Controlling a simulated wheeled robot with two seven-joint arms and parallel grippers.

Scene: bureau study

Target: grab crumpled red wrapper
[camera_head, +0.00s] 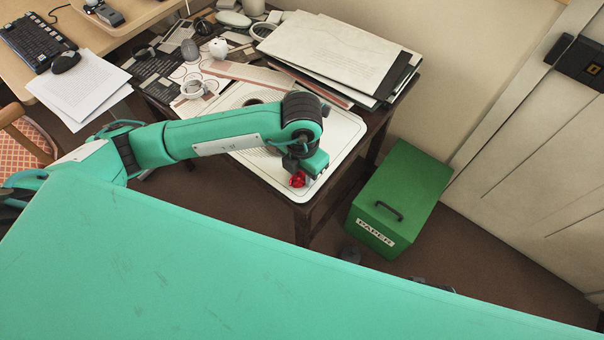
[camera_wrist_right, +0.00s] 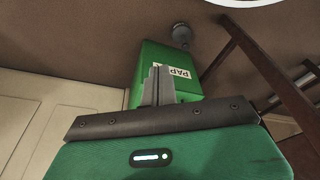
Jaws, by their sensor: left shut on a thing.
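The crumpled red wrapper (camera_head: 297,180) is at the front corner of the white tray-like panel (camera_head: 335,148) on the dark side table. My left gripper (camera_head: 301,173) reaches down over it from above and is shut on it. The fingers partly hide the wrapper, and I cannot tell whether it still touches the surface. In the right wrist view, my right gripper (camera_wrist_right: 157,72) has its grey fingers together, with nothing seen between them.
A green lidded box labelled PAPER (camera_head: 405,190) stands on the floor right of the table. A small dark round object (camera_head: 349,253) is on the floor near it. A wall panel (camera_head: 545,150) bounds the right.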

